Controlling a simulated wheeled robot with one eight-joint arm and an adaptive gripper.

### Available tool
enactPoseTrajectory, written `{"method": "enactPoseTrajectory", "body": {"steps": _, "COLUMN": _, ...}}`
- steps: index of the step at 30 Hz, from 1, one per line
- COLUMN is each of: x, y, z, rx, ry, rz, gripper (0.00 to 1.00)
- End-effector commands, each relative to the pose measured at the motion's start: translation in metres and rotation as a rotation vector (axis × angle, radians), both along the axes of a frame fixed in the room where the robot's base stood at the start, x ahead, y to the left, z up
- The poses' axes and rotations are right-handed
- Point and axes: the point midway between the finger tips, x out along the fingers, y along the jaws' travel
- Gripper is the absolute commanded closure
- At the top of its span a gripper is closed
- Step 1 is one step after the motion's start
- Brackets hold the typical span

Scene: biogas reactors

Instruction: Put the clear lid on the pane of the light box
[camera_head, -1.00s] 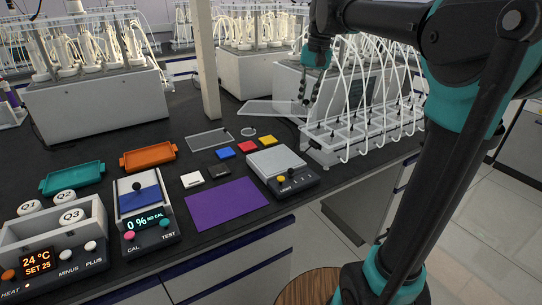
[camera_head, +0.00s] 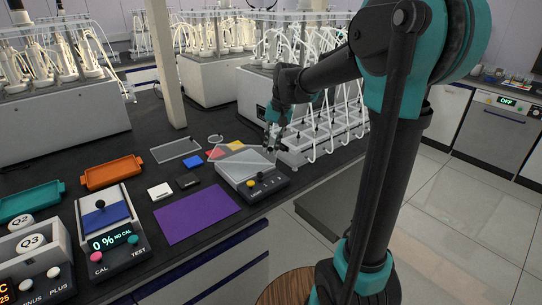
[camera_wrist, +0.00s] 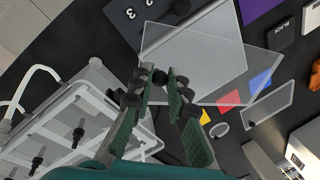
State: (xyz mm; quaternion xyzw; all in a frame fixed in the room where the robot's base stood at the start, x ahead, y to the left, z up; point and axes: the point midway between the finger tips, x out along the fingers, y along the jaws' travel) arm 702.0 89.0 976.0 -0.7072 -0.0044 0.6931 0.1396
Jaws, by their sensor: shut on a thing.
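My gripper (camera_head: 274,140) is above the back right corner of the light box (camera_head: 268,184). In the wrist view its fingers (camera_wrist: 160,82) are shut on the black knob of the clear lid (camera_wrist: 262,64). The lid is a thin see-through sheet and is turned at an angle to the pale pane (camera_head: 236,172). In the wrist view it overlaps the pane and reaches past it over the coloured squares. The gap between lid and pane is hard to judge. The light box has a yellow knob and a dark front panel.
A rack with white tubes (camera_head: 318,135) stands close right of my gripper. Blue (camera_head: 194,161), red and yellow squares, a clear plate (camera_head: 177,149) and a ring (camera_head: 216,138) lie behind the light box. A purple sheet (camera_head: 197,212) lies at its left.

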Motion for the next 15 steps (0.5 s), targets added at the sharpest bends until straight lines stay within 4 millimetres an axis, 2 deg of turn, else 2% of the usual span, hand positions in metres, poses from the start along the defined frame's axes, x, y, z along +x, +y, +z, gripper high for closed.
{"method": "enactPoseTrajectory", "body": {"steps": 9, "x": 0.000, "y": 0.000, "z": -0.036, "rx": 0.000, "ry": 0.000, "rz": 0.000, "gripper": 1.00}}
{"method": "enactPoseTrajectory", "body": {"steps": 15, "x": 0.000, "y": 0.000, "z": -0.039, "rx": 0.000, "ry": 0.000, "rz": 0.000, "gripper": 1.00}}
